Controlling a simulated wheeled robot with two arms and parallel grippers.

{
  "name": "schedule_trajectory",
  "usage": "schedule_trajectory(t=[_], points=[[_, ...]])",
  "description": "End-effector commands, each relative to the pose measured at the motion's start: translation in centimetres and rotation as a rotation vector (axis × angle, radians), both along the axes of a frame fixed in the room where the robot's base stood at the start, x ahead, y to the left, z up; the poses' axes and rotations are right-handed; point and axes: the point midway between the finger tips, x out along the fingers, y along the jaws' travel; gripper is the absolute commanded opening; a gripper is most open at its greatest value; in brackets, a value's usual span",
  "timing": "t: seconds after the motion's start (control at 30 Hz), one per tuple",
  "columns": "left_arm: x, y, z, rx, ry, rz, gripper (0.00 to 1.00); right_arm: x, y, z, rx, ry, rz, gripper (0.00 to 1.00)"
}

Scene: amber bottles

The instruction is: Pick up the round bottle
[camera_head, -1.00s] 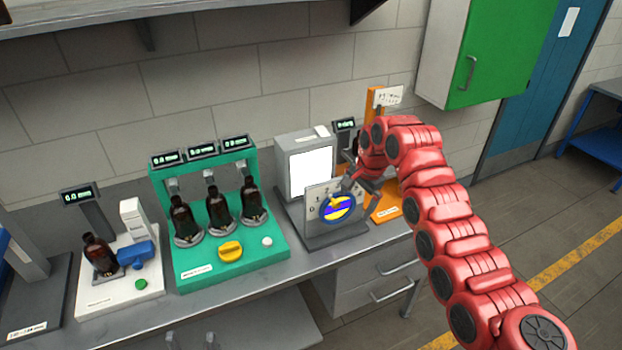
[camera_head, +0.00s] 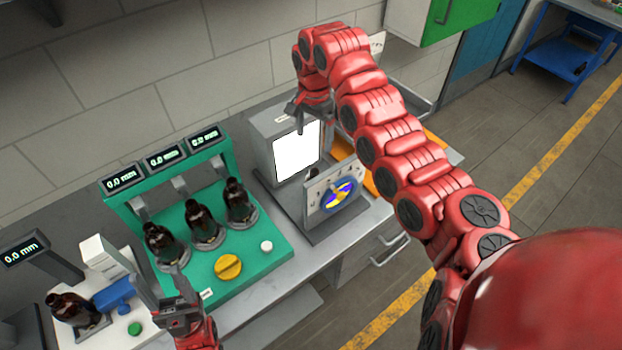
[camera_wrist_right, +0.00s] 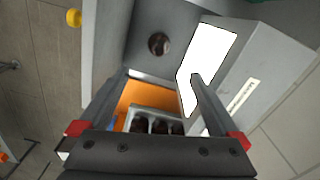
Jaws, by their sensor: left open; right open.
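Three dark amber bottles (camera_head: 203,222) stand on a green stand (camera_head: 260,255). Another amber bottle (camera_head: 72,309) stands on a white stand (camera_head: 125,340) at left. I cannot tell from shape which is the round one. In the right wrist view a dark bottle with a round outline (camera_wrist_right: 159,43) stands beside a lit white screen (camera_wrist_right: 208,65), seen from above; in the head view it is mostly hidden behind the dial panel. My right gripper (camera_head: 302,120) is open above the screen station; its fingers (camera_wrist_right: 158,76) hold nothing. My left gripper (camera_head: 165,285) is open and empty before the green stand.
The dial panel (camera_head: 318,195) stands in front of the screen station (camera_head: 272,140). Several dark bottle tops (camera_wrist_right: 157,126) show in a pale holder on an orange base between the right fingers. A blue clamp (camera_head: 113,293) sits beside the left bottle.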

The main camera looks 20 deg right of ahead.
Motion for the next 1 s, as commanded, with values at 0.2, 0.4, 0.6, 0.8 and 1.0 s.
schedule_trajectory(t=[0.2,0.4,0.6,0.8,1.0], points=[[0.0,0.0,0.8,0.000,0.000,0.000,0.60,0.0,0.4,-3.2,0.008,0.001,0.003,0.98],[0.0,0.0,1.1,0.000,0.000,0.000,0.60,0.0,0.4,-6.8,0.004,0.000,0.002,0.98],[0.0,0.0,0.7,0.000,0.000,0.000,0.60,0.1,0.1,-9.2,0.000,-0.002,0.001,0.98],[0.0,0.0,0.8,0.000,0.000,0.000,0.60,0.0,0.0,-10.0,0.000,-0.001,0.001,0.98],[0.0,0.0,2.4,0.000,0.000,0.000,0.60,-0.4,-0.3,-11.3,0.000,0.006,0.000,0.98]])
